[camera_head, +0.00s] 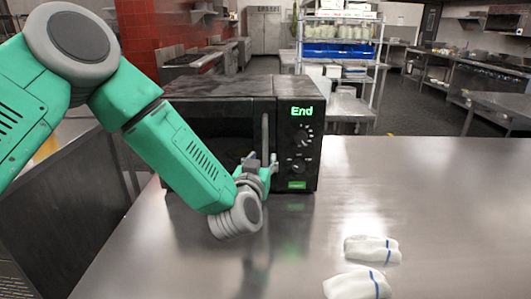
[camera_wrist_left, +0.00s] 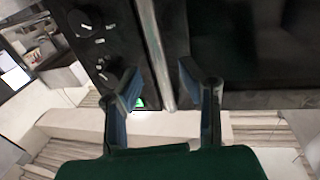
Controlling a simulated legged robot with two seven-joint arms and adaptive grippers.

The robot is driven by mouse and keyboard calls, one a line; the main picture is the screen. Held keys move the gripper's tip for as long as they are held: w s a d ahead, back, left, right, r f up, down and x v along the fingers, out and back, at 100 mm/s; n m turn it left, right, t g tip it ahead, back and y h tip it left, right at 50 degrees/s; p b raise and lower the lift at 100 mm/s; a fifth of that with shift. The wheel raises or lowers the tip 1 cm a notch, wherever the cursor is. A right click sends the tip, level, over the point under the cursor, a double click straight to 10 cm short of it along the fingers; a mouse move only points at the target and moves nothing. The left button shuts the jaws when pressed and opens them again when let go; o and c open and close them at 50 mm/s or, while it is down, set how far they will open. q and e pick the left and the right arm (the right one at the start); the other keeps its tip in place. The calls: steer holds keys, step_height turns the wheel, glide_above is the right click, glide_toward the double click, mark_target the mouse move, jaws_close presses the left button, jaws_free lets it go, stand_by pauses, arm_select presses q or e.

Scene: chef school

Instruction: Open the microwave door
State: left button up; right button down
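The black microwave (camera_head: 215,88) stands on the steel counter, and its door (camera_head: 210,125) looks shut. Its display reads "End" in green. The upright metal door handle (camera_head: 265,132) is between the door and the knob panel (camera_head: 300,140). My left gripper (camera_head: 261,162) is at the lower part of the handle, its fingers pointing at the microwave front. In the left wrist view, the fingers of the left gripper (camera_wrist_left: 160,80) are spread apart, one on each side of the handle (camera_wrist_left: 154,45). Neither finger visibly presses on it. My right gripper is not in view.
Two white rolled cloths with blue stripes, a farther one (camera_head: 371,249) and a nearer one (camera_head: 357,285), lie on the counter (camera_head: 450,210) at the front right. The counter right of the microwave is otherwise clear. A wire shelf (camera_head: 337,50) stands behind.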

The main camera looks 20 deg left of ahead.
mark_target(264, 154)
arm_select(q)
steer(key=shift+w+a, duration=0.2)
steer(key=shift+w, duration=1.75)
jaws_close()
steer(key=shift+s, duration=0.1)
